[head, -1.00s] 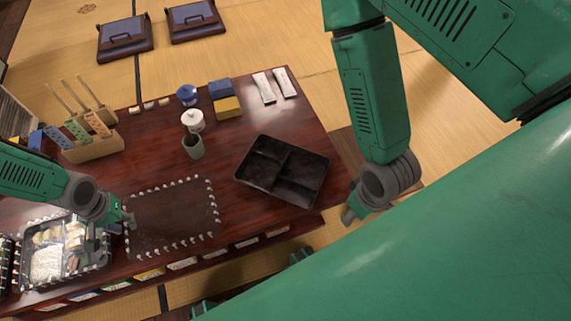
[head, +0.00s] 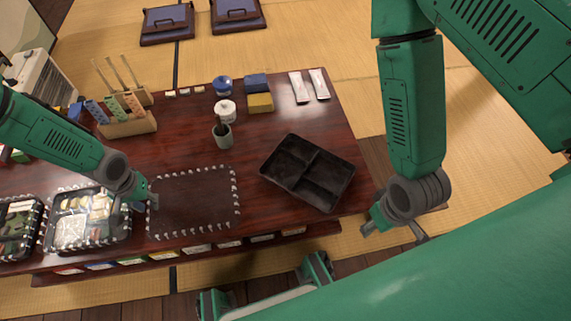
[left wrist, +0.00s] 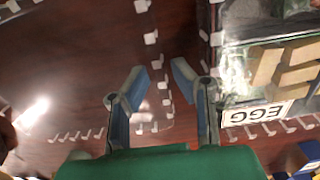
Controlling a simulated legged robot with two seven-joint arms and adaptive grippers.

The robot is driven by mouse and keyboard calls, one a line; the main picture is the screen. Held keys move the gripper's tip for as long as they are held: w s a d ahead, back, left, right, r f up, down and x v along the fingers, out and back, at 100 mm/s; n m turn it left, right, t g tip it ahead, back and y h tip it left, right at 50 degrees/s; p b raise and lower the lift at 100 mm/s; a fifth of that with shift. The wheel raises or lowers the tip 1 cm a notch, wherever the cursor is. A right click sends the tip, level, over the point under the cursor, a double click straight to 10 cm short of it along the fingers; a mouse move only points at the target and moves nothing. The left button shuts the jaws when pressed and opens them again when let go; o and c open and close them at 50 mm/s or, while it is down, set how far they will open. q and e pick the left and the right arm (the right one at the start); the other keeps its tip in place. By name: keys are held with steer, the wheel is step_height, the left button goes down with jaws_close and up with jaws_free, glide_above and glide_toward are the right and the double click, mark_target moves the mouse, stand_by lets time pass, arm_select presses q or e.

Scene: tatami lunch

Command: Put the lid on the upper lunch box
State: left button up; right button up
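A clear lid (head: 195,205) with white marks along its edge lies flat on the dark table. Left of it, a black lunch box with food (head: 72,235) has similar marks around its rim; another filled box (head: 18,228) is at the far left edge. An empty, divided black box (head: 308,172) sits to the right. My left gripper (head: 145,197) is at the lid's left edge, between lid and food box. In the left wrist view its fingers (left wrist: 160,75) are apart, with the lid's marked edge between or below them; contact is unclear. My right gripper (head: 392,232) is open and empty beyond the table's right end.
A grey cup (head: 222,136), white pot (head: 225,111), blue jar (head: 222,85), and yellow block (head: 260,102) stand behind the lid. A wooden rack (head: 128,125) with sticks is at back left. White packets (head: 299,87) lie at back right. Labels line the table's front.

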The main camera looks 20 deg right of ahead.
arm_select(q)
jaws_close()
